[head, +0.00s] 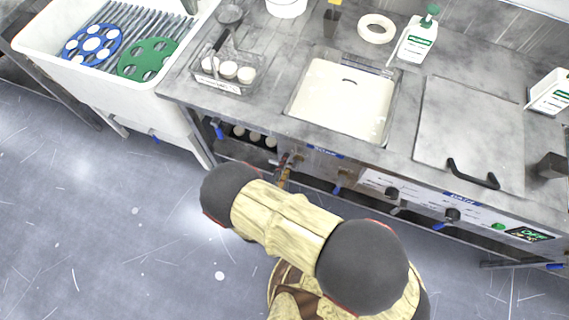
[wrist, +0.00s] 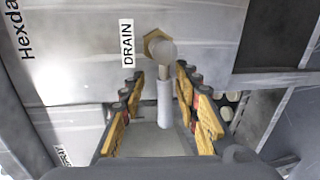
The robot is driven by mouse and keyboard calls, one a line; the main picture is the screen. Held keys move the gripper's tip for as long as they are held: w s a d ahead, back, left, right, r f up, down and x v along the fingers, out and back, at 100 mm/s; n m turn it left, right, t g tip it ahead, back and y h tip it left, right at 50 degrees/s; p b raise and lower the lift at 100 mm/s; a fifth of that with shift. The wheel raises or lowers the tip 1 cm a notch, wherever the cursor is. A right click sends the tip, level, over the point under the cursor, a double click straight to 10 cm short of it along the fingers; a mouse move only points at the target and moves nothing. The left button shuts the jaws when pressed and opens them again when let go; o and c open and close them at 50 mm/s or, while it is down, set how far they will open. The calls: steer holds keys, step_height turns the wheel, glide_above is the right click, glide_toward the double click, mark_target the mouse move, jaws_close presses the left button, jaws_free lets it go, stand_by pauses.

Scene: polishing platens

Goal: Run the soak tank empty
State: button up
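The soak tank appears to be the cream basin (head: 345,98) sunk in the steel bench, with pale liquid or a pale floor inside. A blue label (head: 325,152) sits on the panel below it. In the wrist view, a DRAIN label (wrist: 127,43) stands beside a valve with a brass hex fitting (wrist: 153,40) and a pale grey lever (wrist: 165,103). My gripper (wrist: 165,118) is open, with its yellow-padded fingers on either side of the lever. Gaps show between the lever and both fingers. In the head view, my arm mostly hides my gripper at the bench front.
A lidded tank (head: 470,130) with a black handle is to the right. A white sink (head: 125,75) holding blue and green discs is at left. The floor in front is clear.

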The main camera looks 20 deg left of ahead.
steer(key=o, duration=1.2)
steer(key=r, duration=0.9)
steer(key=shift+a, duration=0.25)
steer(key=shift+d+r, duration=0.15)
steer(key=shift+r, duration=0.1)
steer(key=c, duration=0.6)
steer(key=shift+d, duration=0.1)
steer(key=c, duration=0.6)
